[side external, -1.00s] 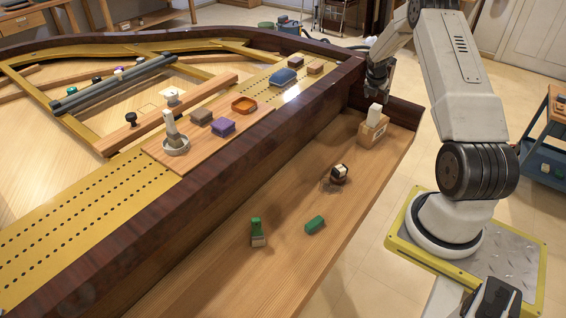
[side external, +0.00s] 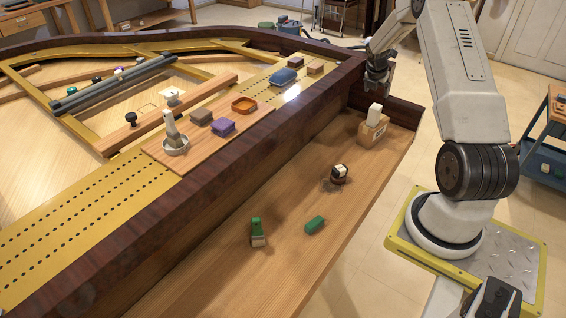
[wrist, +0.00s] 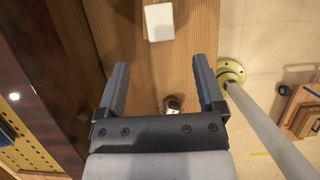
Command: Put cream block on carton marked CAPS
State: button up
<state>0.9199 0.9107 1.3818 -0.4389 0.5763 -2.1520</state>
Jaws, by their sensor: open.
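The cream block (side external: 375,110) stands upright at the far right end of the wooden ledge. It appears to rest on a tan box (side external: 371,132) with a pale label, though I cannot tell for sure whether it is on it or just behind it. The label is too small to read as CAPS. My gripper (side external: 378,80) is above the block, apart from it, open and empty. In the wrist view, my gripper's fingers (wrist: 160,85) are spread wide, and a pale block, seemingly the cream one (wrist: 158,22), lies beyond the fingertips near the top edge.
A black-and-white item (side external: 339,173), a green block (side external: 315,224) and a green-handled brush (side external: 257,232) lie on the ledge (side external: 290,265).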

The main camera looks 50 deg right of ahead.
jog(key=w+a+r+m+t+y, duration=0.1)
jog(key=w+a+r+m, duration=0.15)
jog(key=a, duration=0.65)
jog(key=w+a+r+m, duration=0.1)
jog(key=w+a+m, duration=0.15)
jog(key=a, duration=0.75)
jog(key=w+a+r+m+t+y, duration=0.15)
jog(key=a+m, duration=0.25)
jog(key=a, duration=0.5)
jog(key=s+a+r+m+y, duration=0.1)
jog(key=s+a+m, duration=0.3)
jog(key=a, duration=0.7)
jog(key=s+a+r+m+y, duration=0.1)
jog(key=s+a+m, duration=0.4)
jog(key=a, duration=0.6)
jog(key=shift+s, duration=1.2)
